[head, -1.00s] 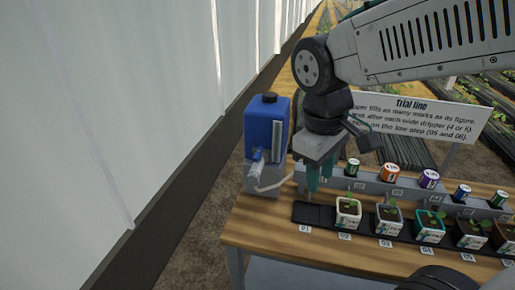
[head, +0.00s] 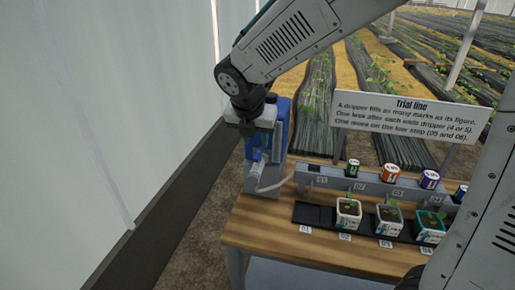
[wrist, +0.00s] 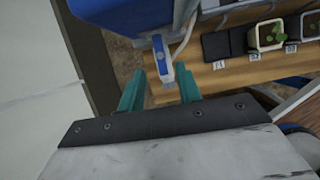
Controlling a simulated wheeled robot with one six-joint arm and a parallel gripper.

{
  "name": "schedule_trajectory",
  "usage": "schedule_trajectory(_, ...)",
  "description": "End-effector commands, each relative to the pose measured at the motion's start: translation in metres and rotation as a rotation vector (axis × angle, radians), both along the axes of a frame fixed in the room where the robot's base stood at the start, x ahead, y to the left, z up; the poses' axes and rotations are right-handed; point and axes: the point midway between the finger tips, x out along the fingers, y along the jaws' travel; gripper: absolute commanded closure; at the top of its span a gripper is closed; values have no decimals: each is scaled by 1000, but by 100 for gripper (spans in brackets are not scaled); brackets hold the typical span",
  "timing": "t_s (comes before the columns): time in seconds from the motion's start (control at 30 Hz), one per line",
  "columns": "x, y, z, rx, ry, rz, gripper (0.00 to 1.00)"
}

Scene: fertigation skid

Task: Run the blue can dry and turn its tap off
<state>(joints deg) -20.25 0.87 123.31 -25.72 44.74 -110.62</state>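The blue can (head: 284,118) stands on a grey stand (head: 262,187) at the left end of the bench, partly hidden behind my arm in the head view. Its body also fills the top left of the wrist view (wrist: 115,14). Its tap (wrist: 160,58), pale with a blue part, is on the can's near side, and a pale hose (head: 272,186) runs from it to the right. My gripper (wrist: 161,84) is open, its teal fingers either side of the tap's lower end in the wrist view. I cannot tell whether they touch it.
A black strip (head: 314,214) with potted seedlings (head: 348,212) runs right along the wooden bench (head: 262,232). Behind it a grey rail (head: 330,178) carries coloured, numbered droppers (head: 389,172). A sign (head: 408,117) stands behind. A pale wall (head: 110,110) is close on the left.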

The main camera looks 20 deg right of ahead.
Motion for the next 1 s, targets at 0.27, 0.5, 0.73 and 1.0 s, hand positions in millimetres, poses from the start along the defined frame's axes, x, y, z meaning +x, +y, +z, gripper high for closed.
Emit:
schedule_trajectory(0.27,13,-9,-38,0,2,-4,65)
schedule_trajectory(0.5,16,-11,-47,1,0,-4,65)
schedule_trajectory(0.73,16,-11,-47,1,0,-4,85)
schedule_trajectory(1.0,16,-11,-47,1,0,-7,100)
